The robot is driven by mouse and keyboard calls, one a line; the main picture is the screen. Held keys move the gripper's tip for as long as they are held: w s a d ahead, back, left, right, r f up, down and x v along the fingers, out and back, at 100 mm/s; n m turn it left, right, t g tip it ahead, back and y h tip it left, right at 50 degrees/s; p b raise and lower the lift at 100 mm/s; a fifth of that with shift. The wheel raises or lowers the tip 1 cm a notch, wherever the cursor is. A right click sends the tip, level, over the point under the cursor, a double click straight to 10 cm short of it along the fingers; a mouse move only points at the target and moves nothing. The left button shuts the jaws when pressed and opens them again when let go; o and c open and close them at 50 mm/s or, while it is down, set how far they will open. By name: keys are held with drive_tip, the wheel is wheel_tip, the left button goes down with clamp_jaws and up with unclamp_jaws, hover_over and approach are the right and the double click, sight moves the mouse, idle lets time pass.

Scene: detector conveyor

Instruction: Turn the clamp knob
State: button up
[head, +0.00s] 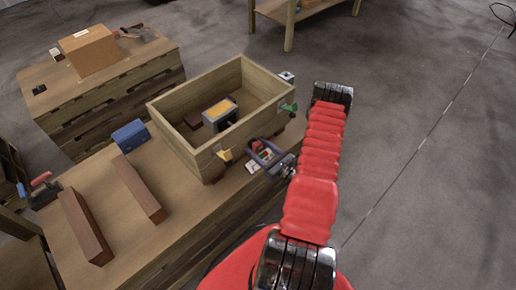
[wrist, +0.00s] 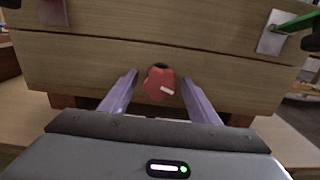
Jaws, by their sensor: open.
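The clamp knob appears to be the red knob (wrist: 159,83) with a white mark, on the wooden box's side wall in the wrist view. My gripper (wrist: 158,82) is open, with its two purple-grey fingers on either side of the knob. I cannot tell whether the fingers touch it. In the head view my gripper (head: 262,155) is at the near right side of the wooden box (head: 171,112). The knob is not clear there.
A green lever (head: 289,107) and a yellow part (head: 225,155) are on the box's outside. A grey device (head: 221,122) lies inside. Two brown rails (head: 135,188) and a blue block (head: 130,136) are on the wooden bench (head: 165,235). Grey floor is open at right.

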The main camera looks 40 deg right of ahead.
drive_tip(key=shift+c, duration=0.5)
drive_tip(key=c, duration=1)
drive_tip(key=shift+o, duration=0.2)
drive_tip(key=shift+m, duration=0.4)
drive_tip(key=shift+m, duration=2.6)
drive_tip(key=shift+d, duration=0.1)
drive_tip(key=o, duration=1.1)
drive_tip(key=shift+c, duration=0.2)
